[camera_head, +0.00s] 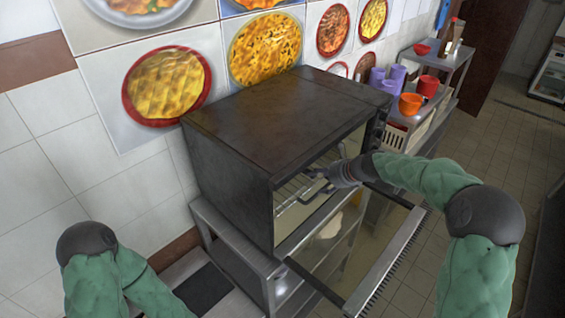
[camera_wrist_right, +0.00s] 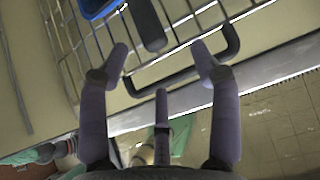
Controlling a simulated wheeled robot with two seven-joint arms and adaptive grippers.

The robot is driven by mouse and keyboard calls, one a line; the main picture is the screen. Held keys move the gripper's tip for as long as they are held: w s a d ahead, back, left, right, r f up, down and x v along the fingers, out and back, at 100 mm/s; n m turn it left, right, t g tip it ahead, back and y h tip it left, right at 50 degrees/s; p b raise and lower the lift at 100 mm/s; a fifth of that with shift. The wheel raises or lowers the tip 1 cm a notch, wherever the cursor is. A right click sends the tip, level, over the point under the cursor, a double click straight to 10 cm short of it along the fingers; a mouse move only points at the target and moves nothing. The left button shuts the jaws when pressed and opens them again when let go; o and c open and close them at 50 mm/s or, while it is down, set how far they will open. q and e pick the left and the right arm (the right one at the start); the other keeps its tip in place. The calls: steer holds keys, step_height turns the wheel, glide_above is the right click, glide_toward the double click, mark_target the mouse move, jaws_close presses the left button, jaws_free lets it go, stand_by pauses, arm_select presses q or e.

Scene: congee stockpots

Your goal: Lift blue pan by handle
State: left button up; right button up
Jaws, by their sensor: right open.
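The blue pan (camera_wrist_right: 97,8) shows only in part at the top left of the right wrist view, on a wire rack (camera_wrist_right: 75,55). Its dark handle (camera_wrist_right: 147,24) points down toward my right gripper (camera_wrist_right: 161,62). The gripper is open, with its fingers spread on either side of the handle's line. The handle's end is just beyond the fingertips and nothing is held. In the head view my right gripper (camera_head: 318,188) reaches into the open front of the dark oven (camera_head: 270,125). The pan cannot be made out there. My left gripper is out of view.
The oven's glass door (camera_head: 350,245) hangs open below my right forearm. A black bar (camera_wrist_right: 190,72) runs along the rack's front near the fingers. Purple cups (camera_head: 388,76), an orange bowl (camera_head: 410,104) and a red cup (camera_head: 428,86) stand on the side shelf.

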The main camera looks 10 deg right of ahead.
mark_target(308, 171)
steer(key=w+a+p, duration=0.1)
steer(key=w+a, duration=0.2)
steer(key=w, duration=0.1)
steer(key=shift+w+a+f+p, duration=0.1)
steer(key=shift+w+a+p, duration=0.25)
steer(key=shift+w+a+f, duration=0.1)
steer(key=shift+w+f, duration=0.05)
steer(key=shift+f, duration=0.15)
jaws_close()
